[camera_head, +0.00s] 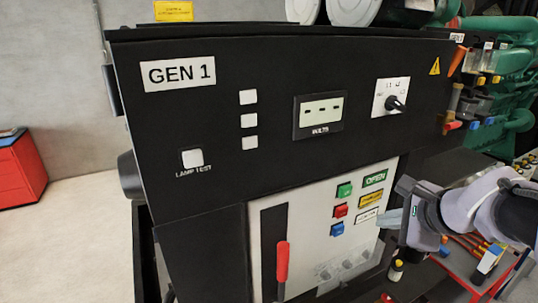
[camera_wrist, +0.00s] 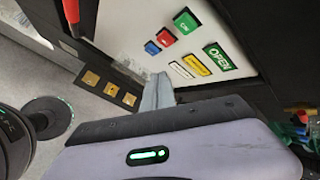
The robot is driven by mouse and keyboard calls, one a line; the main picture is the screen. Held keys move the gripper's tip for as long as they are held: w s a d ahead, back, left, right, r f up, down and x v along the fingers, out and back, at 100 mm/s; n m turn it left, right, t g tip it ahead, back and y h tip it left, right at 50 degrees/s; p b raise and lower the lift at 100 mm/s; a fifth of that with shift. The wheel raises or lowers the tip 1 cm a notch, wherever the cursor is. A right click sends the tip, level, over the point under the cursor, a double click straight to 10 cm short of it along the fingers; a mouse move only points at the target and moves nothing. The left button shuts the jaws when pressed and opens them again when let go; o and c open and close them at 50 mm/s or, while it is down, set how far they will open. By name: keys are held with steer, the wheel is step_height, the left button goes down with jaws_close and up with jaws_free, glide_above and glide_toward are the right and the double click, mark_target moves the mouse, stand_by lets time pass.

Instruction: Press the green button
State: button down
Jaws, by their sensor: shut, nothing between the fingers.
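The green button (camera_head: 344,190) is on the white lower panel of the GEN 1 cabinet, above a red button (camera_head: 340,211) and a blue button (camera_head: 337,229). In the wrist view the green button (camera_wrist: 185,20) is at the upper middle, with the red (camera_wrist: 165,37) and blue (camera_wrist: 152,48) ones to its lower left. My gripper (camera_head: 388,217) is shut and empty, to the right of the buttons, beside the label plates. In the wrist view its fingers (camera_wrist: 158,90) point toward the panel, apart from the green button. Whether the fingertips touch the panel cannot be told.
A green OPEN plate (camera_head: 374,178), a yellow plate (camera_head: 370,199) and a white plate (camera_head: 367,216) are right of the buttons. A red lever (camera_head: 282,262) stands on the left of the panel. The black upper panel (camera_head: 230,180) overhangs above. A red cart (camera_head: 474,273) is at lower right.

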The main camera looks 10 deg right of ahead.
steer(key=p, duration=0.2)
glide_toward(355, 195)
steer(key=a+f, duration=0.1)
steer(key=a, duration=0.1)
steer(key=a+f, duration=0.1)
steer(key=shift+s+a+f, duration=0.1)
steer(key=shift+a+f, duration=0.2)
steer(key=shift+a, duration=0.05)
stand_by(1.5)
steer(key=shift+w+a, duration=0.1)
steer(key=shift+w, duration=0.3)
steer(key=shift+w+a, duration=0.15)
steer(key=shift+w, duration=0.25)
stand_by(0.9)
steer(key=shift+s+d+b, duration=0.25)
steer(key=shift+s+b, duration=0.05)
steer(key=shift+s, duration=0.5)
